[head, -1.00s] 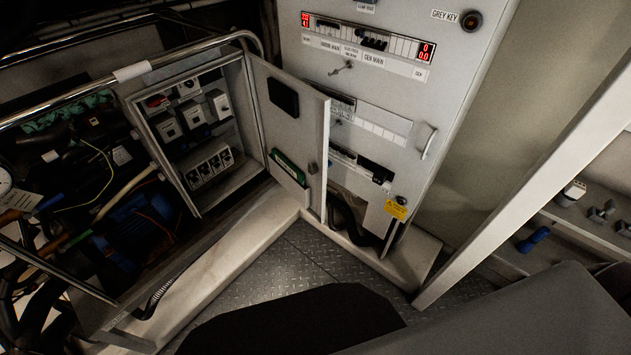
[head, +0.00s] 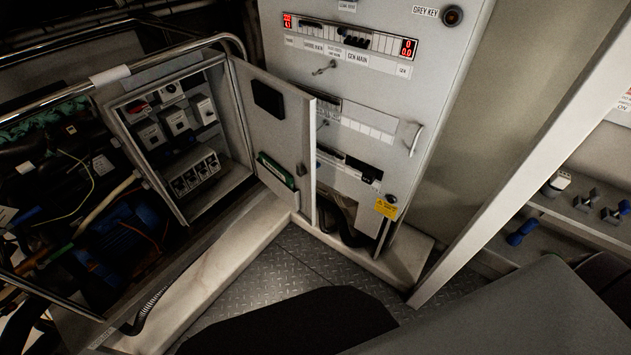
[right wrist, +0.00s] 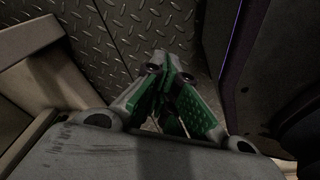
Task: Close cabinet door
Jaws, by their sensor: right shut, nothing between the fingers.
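The grey cabinet (head: 107,100) stands left of centre in the head view, with switches and sockets inside. Its door (head: 272,140) is hinged on the cabinet's right side and stands wide open, with a dark panel and a green item on its inner face. A small latch (head: 300,170) shows near the door's free edge. My right gripper (right wrist: 158,62) shows only in the right wrist view, with green-padded fingers closed together and empty above metal floor plate. It is apart from the door, which that view does not show. My left gripper is not in view.
A tall grey control panel (head: 400,120) with red displays stands just behind the door. Machinery with cables and a tube frame (head: 165,65) lies at left. A slanted pale post (head: 520,165) stands at right.

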